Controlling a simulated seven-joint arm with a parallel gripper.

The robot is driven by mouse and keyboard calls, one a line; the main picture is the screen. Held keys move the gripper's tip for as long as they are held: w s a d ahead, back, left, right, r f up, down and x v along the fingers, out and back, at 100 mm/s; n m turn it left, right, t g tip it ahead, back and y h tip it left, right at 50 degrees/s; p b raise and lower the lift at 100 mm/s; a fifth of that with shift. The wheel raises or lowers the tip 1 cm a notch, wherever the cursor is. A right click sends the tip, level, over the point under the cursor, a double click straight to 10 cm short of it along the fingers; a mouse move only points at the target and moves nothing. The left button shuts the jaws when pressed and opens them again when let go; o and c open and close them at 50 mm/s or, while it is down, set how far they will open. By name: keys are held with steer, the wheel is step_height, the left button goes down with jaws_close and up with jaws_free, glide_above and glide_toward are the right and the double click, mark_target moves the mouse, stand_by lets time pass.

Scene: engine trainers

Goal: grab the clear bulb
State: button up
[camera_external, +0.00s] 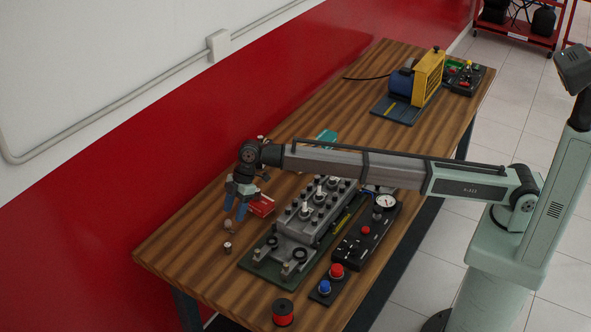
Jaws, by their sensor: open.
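My gripper (235,210) points down with its blue fingers apart, over the near left part of the wooden table. A small brownish, see-through-looking piece (228,226) stands just below the fingertips and may be the clear bulb; it is too small to be sure. Nothing shows between the fingers. I cannot tell whether a fingertip touches the piece. A small pale and dark cylinder (227,247) stands just in front of it.
A grey engine block (305,225) stands right of the gripper, with a red part (261,205) close beside the fingers. The table's left corner is clear.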

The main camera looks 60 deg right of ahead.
mark_target(230, 222)
steer(key=x, duration=0.5)
steer(key=shift+a+r, duration=0.1)
steer(key=shift+a, duration=0.1)
steer(key=shift+s, duration=0.1)
jaws_close()
